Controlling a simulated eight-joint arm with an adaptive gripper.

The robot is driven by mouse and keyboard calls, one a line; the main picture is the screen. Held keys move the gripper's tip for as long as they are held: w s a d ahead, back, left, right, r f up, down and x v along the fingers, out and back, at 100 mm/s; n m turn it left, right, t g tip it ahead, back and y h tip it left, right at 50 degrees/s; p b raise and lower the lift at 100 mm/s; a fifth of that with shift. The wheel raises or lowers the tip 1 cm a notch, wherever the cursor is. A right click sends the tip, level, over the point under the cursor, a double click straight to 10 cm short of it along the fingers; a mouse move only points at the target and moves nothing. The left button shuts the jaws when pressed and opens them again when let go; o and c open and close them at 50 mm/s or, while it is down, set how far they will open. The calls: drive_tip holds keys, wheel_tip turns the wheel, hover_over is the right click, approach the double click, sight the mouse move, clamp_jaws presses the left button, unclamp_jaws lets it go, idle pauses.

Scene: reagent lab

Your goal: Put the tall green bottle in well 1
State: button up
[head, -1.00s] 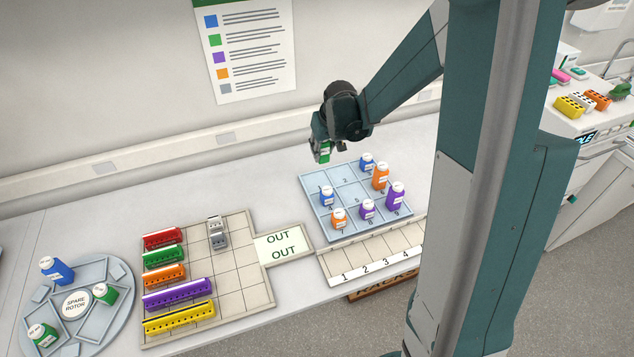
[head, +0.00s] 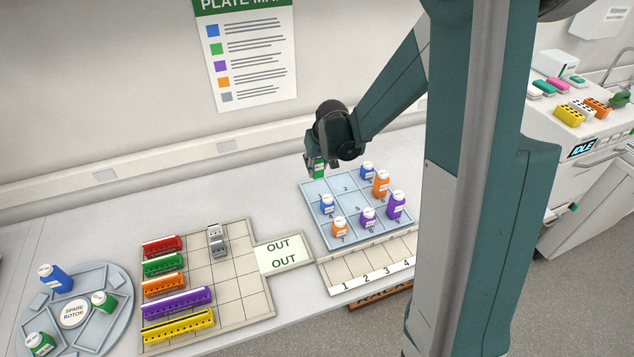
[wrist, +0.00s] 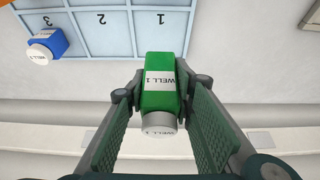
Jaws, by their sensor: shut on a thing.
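Well 1 (head: 318,191) is empty and lies just below and in front of the bottle in the head view. In the wrist view, the tray cell marked 1 (wrist: 160,20) lies just beyond the bottle's far end. The gap beneath the bottle is hard to judge.
Blue bottles stand in well 3 (head: 367,169) and well 4 (head: 327,205). An orange bottle (head: 381,185) and purple bottles (head: 396,205) stand farther right. Well 2 (head: 346,183) is empty. A numbered beige rack (head: 370,265) lies in front; the wall is behind.

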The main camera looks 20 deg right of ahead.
sight(317, 172)
drive_tip(key=shift+f, duration=1.65)
drive_tip(key=shift+f, duration=0.15)
drive_tip(key=shift+f, duration=1.95)
drive_tip(key=shift+f, duration=0.15)
drive_tip(key=o, duration=0.9)
drive_tip(key=shift+r, duration=0.3)
drive_tip(key=shift+v, duration=5.85)
drive_tip(key=shift+s, duration=0.1)
